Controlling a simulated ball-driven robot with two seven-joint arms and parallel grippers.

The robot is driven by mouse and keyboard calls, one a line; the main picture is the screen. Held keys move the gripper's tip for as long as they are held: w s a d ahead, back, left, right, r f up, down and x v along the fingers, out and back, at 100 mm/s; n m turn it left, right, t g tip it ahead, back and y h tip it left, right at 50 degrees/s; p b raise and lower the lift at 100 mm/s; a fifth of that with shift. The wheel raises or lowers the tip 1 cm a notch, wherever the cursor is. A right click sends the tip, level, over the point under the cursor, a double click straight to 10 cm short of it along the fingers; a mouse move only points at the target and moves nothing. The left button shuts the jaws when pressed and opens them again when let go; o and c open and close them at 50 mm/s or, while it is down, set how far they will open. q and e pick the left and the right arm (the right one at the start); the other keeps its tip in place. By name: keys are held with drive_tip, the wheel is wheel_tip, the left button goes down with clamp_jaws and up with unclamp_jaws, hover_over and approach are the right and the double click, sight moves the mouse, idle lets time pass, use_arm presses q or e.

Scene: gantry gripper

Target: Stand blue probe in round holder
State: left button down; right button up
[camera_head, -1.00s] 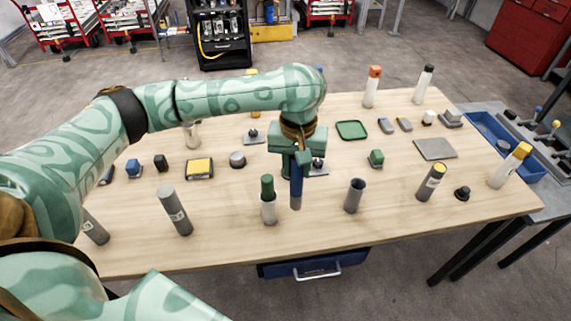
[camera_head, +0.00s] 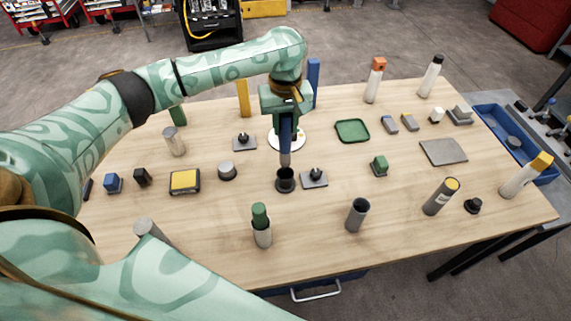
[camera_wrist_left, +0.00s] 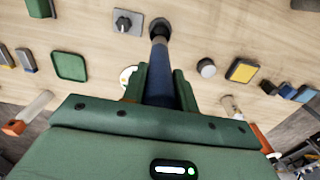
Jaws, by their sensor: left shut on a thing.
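My left gripper (camera_head: 286,116) is shut on the blue probe (camera_head: 286,138), which hangs upright with its grey end down. The round holder (camera_head: 285,183), a dark open cup, stands on the table straight below the probe. The grey end is at the holder's mouth; I cannot tell whether it is just above or slightly inside. In the left wrist view the blue probe (camera_wrist_left: 161,75) runs between the fingers toward the dark round holder (camera_wrist_left: 160,24). My right gripper is not in view.
A grey block with a black knob (camera_head: 314,178) stands close right of the holder, and a grey round knob (camera_head: 227,171) to its left. A white disc (camera_head: 299,139) lies behind.

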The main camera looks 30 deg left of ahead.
sight(285, 152)
use_arm(q)
drive_tip(key=f, duration=0.1)
drive_tip(key=f+b, duration=0.1)
drive_tip(key=f, duration=0.1)
drive_tip(key=f+b, duration=0.1)
drive_tip(key=f, duration=0.1)
drive_tip(key=shift+s+d+f, duration=0.15)
drive_tip(key=shift+s+f, duration=0.05)
drive_tip(key=shift+s, duration=0.05)
wheel_tip(285, 152, down, 4)
drive_tip(key=shift+w+f+b, duration=0.1)
drive_tip(key=shift+b, duration=1.05)
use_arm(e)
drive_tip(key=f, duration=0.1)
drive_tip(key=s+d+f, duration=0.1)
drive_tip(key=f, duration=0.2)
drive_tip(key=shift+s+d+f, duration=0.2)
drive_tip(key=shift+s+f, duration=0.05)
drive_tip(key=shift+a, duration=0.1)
use_arm(q)
drive_tip(key=c, duration=1.1)
unclamp_jaws()
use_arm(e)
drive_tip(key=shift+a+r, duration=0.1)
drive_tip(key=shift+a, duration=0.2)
